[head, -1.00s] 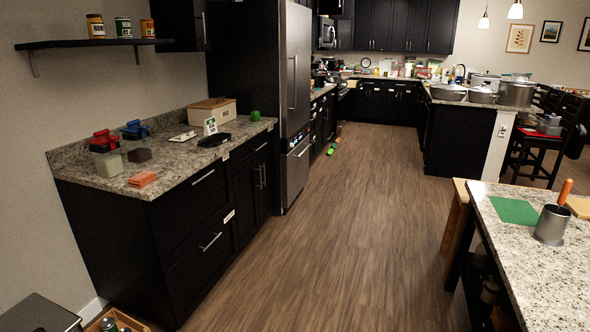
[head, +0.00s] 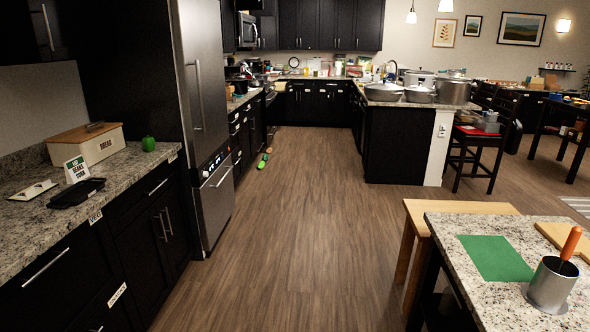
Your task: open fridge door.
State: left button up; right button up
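The fridge (head: 203,85) is a tall stainless steel unit at the left, set in dark cabinetry past the granite counter. Its upper door carries a long vertical handle (head: 199,95) and looks shut. A lower drawer (head: 214,195) with a horizontal handle and a small dark panel above it also looks shut. I see the fridge front at a steep angle. Neither of my grippers shows in the head view.
The left counter (head: 130,182) holds a bread box (head: 87,148), a black tray (head: 77,193) and a green pepper (head: 148,143). Small items (head: 262,164) lie on the floor past the fridge. A granite table (head: 460,222) stands at the right. The wood floor (head: 290,220) between is clear.

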aim_at(197, 32)
jog(key=i+u, duration=0.3)
jog(key=i, duration=0.55)
jog(key=i+l+u, duration=0.25)
jog(key=i, duration=0.65)
jog(key=j, duration=0.1)
